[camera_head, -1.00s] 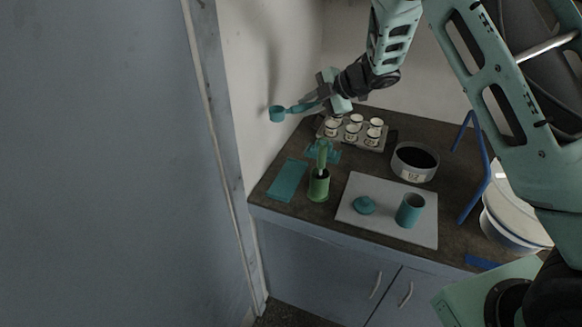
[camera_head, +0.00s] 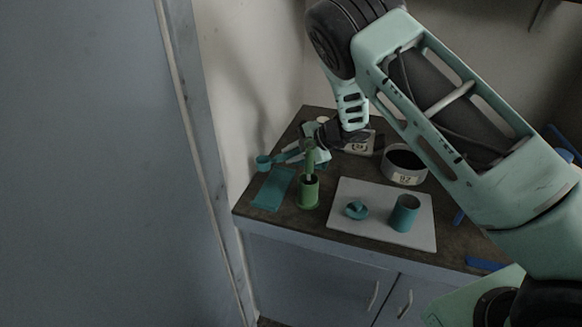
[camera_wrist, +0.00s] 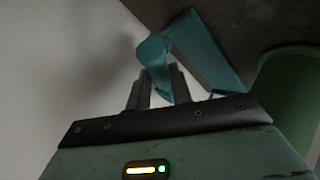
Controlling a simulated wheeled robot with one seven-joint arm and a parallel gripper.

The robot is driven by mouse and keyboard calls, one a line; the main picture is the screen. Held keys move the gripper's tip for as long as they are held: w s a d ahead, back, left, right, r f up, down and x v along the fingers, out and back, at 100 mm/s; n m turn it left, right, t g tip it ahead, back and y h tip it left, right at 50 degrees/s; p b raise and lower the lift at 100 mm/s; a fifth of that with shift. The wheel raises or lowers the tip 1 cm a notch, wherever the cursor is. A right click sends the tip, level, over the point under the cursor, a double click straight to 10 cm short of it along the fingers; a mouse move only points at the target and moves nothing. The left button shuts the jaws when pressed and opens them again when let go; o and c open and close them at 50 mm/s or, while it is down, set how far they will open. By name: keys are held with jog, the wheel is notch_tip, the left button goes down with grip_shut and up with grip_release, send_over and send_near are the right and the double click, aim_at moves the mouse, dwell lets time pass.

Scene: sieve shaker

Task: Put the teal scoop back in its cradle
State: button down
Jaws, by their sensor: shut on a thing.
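The teal scoop (camera_head: 264,162) is in my gripper (camera_head: 300,149), its round cup sticking out to the left over the back left of the counter. In the wrist view, the jaws (camera_wrist: 157,85) are shut on a teal part of the scoop (camera_wrist: 153,50).
A green holder (camera_head: 308,194) with an upright green handle stands close in front of my gripper. A labelled round pan (camera_head: 404,168) stands behind.

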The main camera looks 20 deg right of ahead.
aim_at(293, 177)
jog(key=shift+f, duration=2.15)
jog(key=shift+f, duration=0.2)
jog(key=c, duration=1.5)
grip_release()
jog(key=shift+s+d+r, duration=0.15)
jog(key=shift+d+r, duration=0.05)
jog(key=shift+r, duration=0.15)
jog(key=v, duration=1.1)
jog(key=shift+s+d+r+b, duration=0.1)
jog(key=shift+r+b, duration=0.1)
jog(key=shift+b, duration=0.2)
